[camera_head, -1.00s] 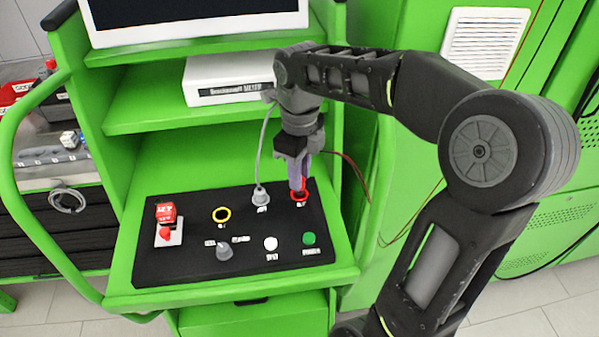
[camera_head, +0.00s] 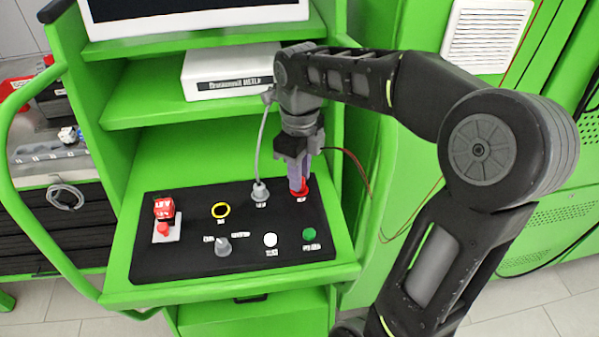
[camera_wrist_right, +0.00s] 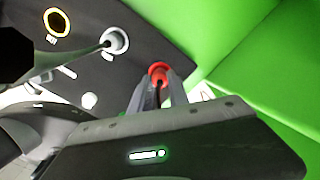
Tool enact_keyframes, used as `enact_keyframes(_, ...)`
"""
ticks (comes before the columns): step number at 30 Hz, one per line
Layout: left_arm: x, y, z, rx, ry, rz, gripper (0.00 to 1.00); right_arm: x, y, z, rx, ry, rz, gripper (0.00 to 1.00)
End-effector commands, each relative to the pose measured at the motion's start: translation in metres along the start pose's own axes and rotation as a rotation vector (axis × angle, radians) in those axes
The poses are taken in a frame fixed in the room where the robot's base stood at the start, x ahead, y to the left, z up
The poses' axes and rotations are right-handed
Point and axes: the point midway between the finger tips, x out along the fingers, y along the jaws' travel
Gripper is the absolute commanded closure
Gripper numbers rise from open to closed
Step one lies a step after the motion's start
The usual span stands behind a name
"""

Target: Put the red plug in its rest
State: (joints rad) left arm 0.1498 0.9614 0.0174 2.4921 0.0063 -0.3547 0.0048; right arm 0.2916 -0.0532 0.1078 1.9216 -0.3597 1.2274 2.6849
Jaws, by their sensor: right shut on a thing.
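My right gripper (camera_head: 299,189) points down at the back right of the black control panel (camera_head: 185,262). It is shut on the red plug (camera_head: 305,186), which shows as red around the fingertips. In the right wrist view the red plug (camera_wrist_right: 159,70) is between the tips of the right gripper (camera_wrist_right: 156,90). The plug is at the spot of the red-ringed rest on the panel; the fingers hide most of both, so I cannot tell how deep it sits. A thin red cable (camera_head: 358,170) arcs right from behind the gripper. My left gripper is not in view.
A grey plug with a grey cable (camera_head: 260,192) stands just left of the gripper. A yellow ring (camera_head: 221,211), a grey knob (camera_head: 223,246), white (camera_head: 270,240) and green (camera_head: 309,234) buttons and a red switch (camera_head: 164,210) are on the panel. A white meter (camera_head: 230,75) sits on the shelf above.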

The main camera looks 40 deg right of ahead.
Motion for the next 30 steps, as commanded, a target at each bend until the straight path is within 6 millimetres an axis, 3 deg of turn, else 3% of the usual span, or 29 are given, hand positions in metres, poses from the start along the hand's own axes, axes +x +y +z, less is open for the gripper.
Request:
enact_keyframes(13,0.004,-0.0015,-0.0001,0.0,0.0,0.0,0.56,0.0054,0.0001,0.0,0.0,0.0,0.0,1.0)
enact_keyframes(14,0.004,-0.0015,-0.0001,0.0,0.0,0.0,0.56,0.0055,0.0,0.0,0.0,0.0,0.0,0.78)
enact_keyframes(15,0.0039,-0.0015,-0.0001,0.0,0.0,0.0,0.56,0.0054,0.0001,0.0,0.0,0.0,0.0,0.75)
enact_keyframes(23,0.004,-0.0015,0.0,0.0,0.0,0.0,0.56,0.0054,0.0001,0.0,0.0,0.0,0.0,0.53)
enact_keyframes(28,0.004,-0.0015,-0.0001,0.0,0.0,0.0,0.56,0.0053,0.0001,0.0,0.0,0.0,0.0,0.53)
enact_keyframes(30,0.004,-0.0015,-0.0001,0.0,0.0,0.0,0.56,0.0054,0.0001,-0.0001,0.0,0.0,0.0,0.48)
